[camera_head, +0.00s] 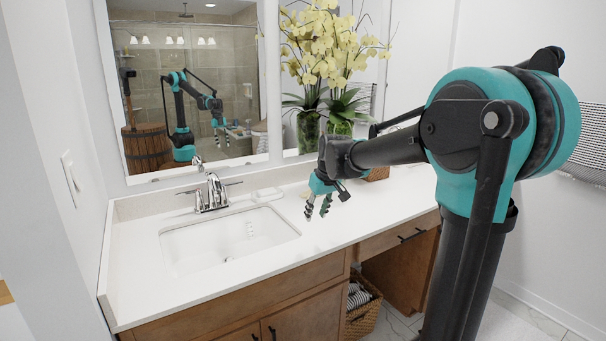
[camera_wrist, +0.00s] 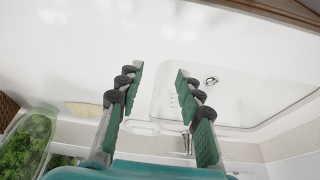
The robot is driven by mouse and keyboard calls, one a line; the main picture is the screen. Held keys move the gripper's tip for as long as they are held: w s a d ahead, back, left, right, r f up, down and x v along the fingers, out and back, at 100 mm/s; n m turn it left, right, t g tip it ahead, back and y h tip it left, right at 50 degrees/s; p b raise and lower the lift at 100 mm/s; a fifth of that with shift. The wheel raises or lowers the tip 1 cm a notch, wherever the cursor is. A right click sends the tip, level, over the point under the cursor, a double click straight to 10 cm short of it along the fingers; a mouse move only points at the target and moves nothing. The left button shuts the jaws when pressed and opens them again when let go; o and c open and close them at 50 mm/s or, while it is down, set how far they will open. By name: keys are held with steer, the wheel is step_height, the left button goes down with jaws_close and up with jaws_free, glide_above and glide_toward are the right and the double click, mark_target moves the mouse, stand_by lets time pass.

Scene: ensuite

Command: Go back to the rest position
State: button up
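My gripper (camera_head: 318,207) hangs from the arm above the white counter, to the right of the sink, with its fingers pointing down. In the wrist view my gripper (camera_wrist: 158,78) is open. Its two green-padded fingers stand well apart, with nothing between them but the counter surface below. My teal and black arm reaches in from the right over the counter. No held object shows in either view.
The white counter (camera_head: 345,228) has an inset sink (camera_head: 230,240) with a chrome faucet (camera_head: 212,190). A soap dish (camera_head: 266,194) sits behind the sink. A vase with yellow orchids (camera_head: 338,125) stands at the back. A basket (camera_head: 362,312) is under the counter. A mirror (camera_head: 190,80) hangs behind.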

steer(key=s+d+f+m, duration=0.2)
steer(key=s+d+f, duration=0.3)
steer(key=s, duration=0.4)
steer(key=s+d+f+m+h, duration=0.1)
steer(key=s+d+f, duration=0.4)
steer(key=s+f, duration=0.2)
steer(key=s+d+f+m+h, duration=0.1)
steer(key=s+d+f, duration=0.3)
steer(key=s, duration=0.7)
steer(key=shift+d+f+m+t, duration=0.4)
steer(key=shift+f+m, duration=0.4)
steer(key=shift+f, duration=0.1)
